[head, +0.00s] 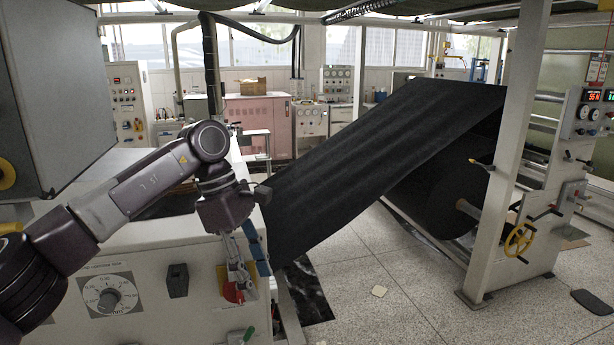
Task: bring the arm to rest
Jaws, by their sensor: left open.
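My left arm comes in from the left, bends at a raised elbow and reaches down. My left gripper (244,288) is open and points downward in front of the grey machine (170,262). Its fingertips are near a red part (232,293) on the machine's front; I cannot tell if they touch it. I see nothing held between the fingers. My right gripper is not in the head view.
A wide black sheet (350,150) slopes up to the right from behind the machine toward a large black roll (445,190). A dial (109,299) and a dark knob (177,280) are on the machine's front. Tiled floor (400,310) is mostly clear at the right.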

